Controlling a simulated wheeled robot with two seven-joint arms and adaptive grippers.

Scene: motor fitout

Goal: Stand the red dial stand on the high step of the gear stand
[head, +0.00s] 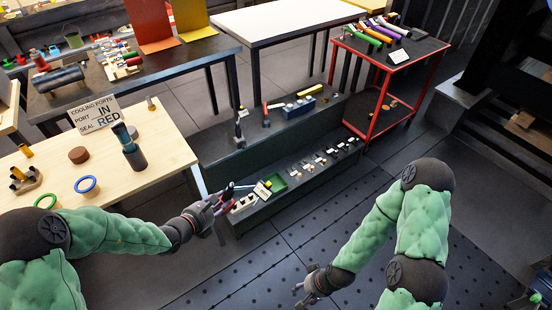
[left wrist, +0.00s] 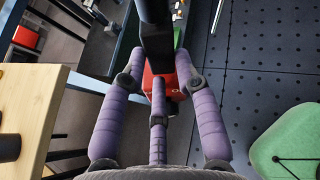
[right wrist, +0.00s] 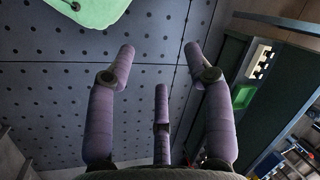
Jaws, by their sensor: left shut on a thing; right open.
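My left gripper (head: 220,202) is shut on the red dial stand, over the front left end of the gear stand. In the left wrist view, the dial stand (left wrist: 157,40) shows a dark post reaching away from the fingers and a red part between them. Its far end is cut off by the picture edge. In the head view it is small and partly hidden by the fingers. The gear stand (head: 225,154) is dark grey with a low front step and a high back step. My right gripper (head: 306,289) is open and empty above the floor, right of and nearer than the gear stand.
The high step holds two upright items at the left, a blue block (head: 299,107) and a yellow bar (head: 309,89). The low step holds a green tray (head: 277,184), a sign and several small white pieces. A wooden table (head: 150,180) stands left and a red cart (head: 375,110) right.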

